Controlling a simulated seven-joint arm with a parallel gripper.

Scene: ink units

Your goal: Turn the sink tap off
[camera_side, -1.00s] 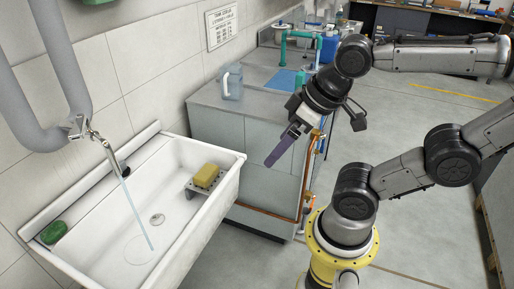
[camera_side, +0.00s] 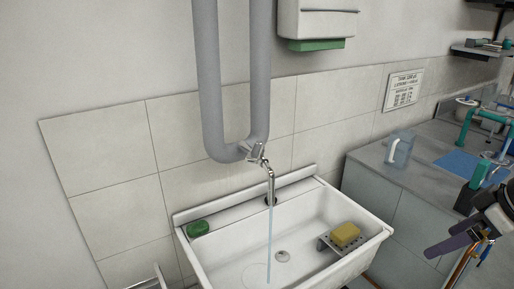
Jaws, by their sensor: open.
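The metal sink tap (camera_side: 270,182) stands at the back of the white sink (camera_side: 215,258), below a bent grey pipe. Its lever handle (camera_side: 256,152) is at the top, near the pipe. A thin stream of water (camera_side: 269,240) runs from the spout into the basin. My gripper (camera_side: 445,245) is at the right edge, with dark purple fingers pointing left. It is open, appears empty, and is well apart from the tap. Part of it is cut off by the frame.
A yellow sponge (camera_side: 345,234) rests on a small rack at the sink's right side. A green soap (camera_side: 198,228) lies on the back left rim. A grey counter (camera_side: 380,160) with a clear jug (camera_side: 399,149) stands to the right. A dispenser (camera_side: 316,22) hangs above.

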